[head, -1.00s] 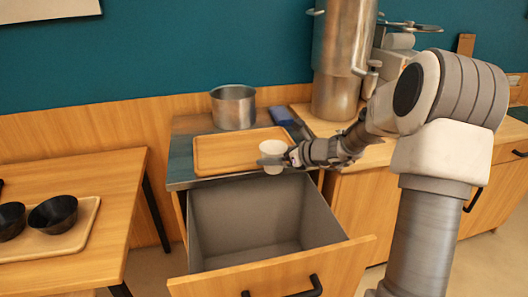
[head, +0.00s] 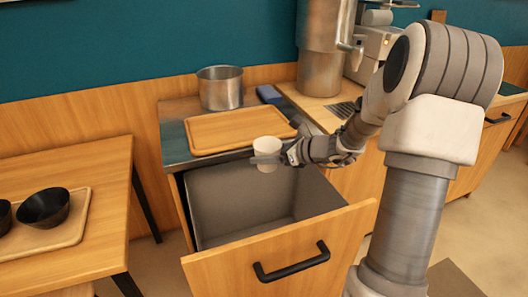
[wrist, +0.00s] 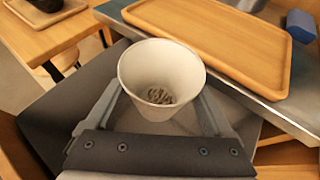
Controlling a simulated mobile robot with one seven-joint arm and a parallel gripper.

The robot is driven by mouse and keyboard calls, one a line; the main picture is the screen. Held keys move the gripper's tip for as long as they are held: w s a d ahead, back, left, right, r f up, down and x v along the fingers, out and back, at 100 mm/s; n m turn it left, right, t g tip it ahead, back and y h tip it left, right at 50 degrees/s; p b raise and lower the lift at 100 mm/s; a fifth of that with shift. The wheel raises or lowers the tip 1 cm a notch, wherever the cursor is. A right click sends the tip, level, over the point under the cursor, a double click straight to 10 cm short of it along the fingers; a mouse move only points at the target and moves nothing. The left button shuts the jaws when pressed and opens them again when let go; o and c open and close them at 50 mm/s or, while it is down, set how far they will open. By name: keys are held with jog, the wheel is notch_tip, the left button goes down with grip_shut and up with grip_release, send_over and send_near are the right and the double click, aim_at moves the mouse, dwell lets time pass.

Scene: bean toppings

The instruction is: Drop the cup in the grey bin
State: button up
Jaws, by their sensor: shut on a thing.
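A white cup (head: 266,152) is held in my gripper (head: 270,158), upright, over the back part of the grey bin. In the wrist view the cup (wrist: 160,75) sits between my two fingers, with some dark grainy stuff at its bottom. The grey bin (head: 225,205) is inside the pulled-out wooden drawer (head: 290,262), open at the top and empty where I can see into it. In the wrist view the bin (wrist: 50,125) lies below the cup.
A wooden tray (head: 215,135) and a steel pot (head: 220,92) stand on the counter behind the bin. A blue object (head: 268,94) lies near the pot. At left, a table (head: 100,225) holds a tray with black bowls (head: 45,207).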

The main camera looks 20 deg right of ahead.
jog(key=shift+f+b, duration=2.45)
jog(key=shift+f, duration=0.55)
jog(key=o, duration=1.2)
jog(key=shift+c, duration=0.2)
jog(key=shift+r, duration=0.1)
jog(key=p, duration=0.5)
send_near(268, 170)
jog(key=shift+s+d+r, duration=0.15)
jog(key=shift+s+d, duration=0.35)
jog(key=shift+d, duration=0.25)
jog(key=shift+s+d+r, duration=0.2)
jog(key=shift+s+d, duration=0.3)
jog(key=shift+d, duration=0.25)
jog(key=shift+s+d+r, duration=0.15)
jog(key=shift+s+d, duration=0.35)
jog(key=shift+d, duration=0.25)
